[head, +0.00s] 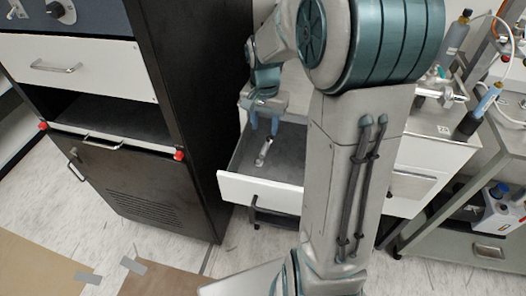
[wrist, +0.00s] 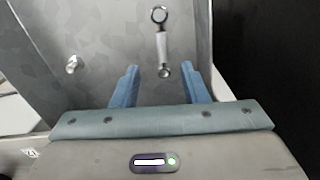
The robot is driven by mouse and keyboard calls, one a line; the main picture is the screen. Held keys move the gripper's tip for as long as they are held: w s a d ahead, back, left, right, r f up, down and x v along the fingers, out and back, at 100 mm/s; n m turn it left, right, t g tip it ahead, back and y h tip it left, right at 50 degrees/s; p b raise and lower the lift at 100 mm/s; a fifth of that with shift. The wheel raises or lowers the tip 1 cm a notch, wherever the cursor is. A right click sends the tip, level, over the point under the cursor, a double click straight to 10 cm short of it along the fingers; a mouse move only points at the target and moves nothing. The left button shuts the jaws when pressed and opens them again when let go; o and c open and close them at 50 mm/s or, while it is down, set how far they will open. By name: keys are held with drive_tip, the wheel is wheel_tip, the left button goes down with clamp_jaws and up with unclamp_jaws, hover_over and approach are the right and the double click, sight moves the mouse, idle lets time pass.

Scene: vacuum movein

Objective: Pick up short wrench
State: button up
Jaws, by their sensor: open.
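The short wrench (wrist: 162,42) lies on the grey floor of an open drawer. In the wrist view it runs lengthwise away from me, with a ring at its far end. In the head view the wrench (head: 264,152) shows as a small light piece inside the drawer (head: 258,187). My gripper (wrist: 161,70) is open, its two blue fingers spread on either side of the wrench's near end and apart from it. In the head view my gripper (head: 264,131) points down into the drawer, over the wrench. How high it is above the wrench I cannot tell.
A small metal knob-like piece (wrist: 72,64) shows left of the wrench in the wrist view. A tall black cabinet (head: 190,100) stands close left of the drawer. Bottles and tubing (head: 470,120) stand on the bench at right. My arm hides part of the drawer's right side.

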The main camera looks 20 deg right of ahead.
sight(264, 149)
drive_tip(key=f, duration=0.9)
drive_tip(key=shift+w+f+b, duration=0.2)
drive_tip(key=shift+f+b, duration=0.1)
drive_tip(key=shift+f, duration=0.05)
clamp_jaws()
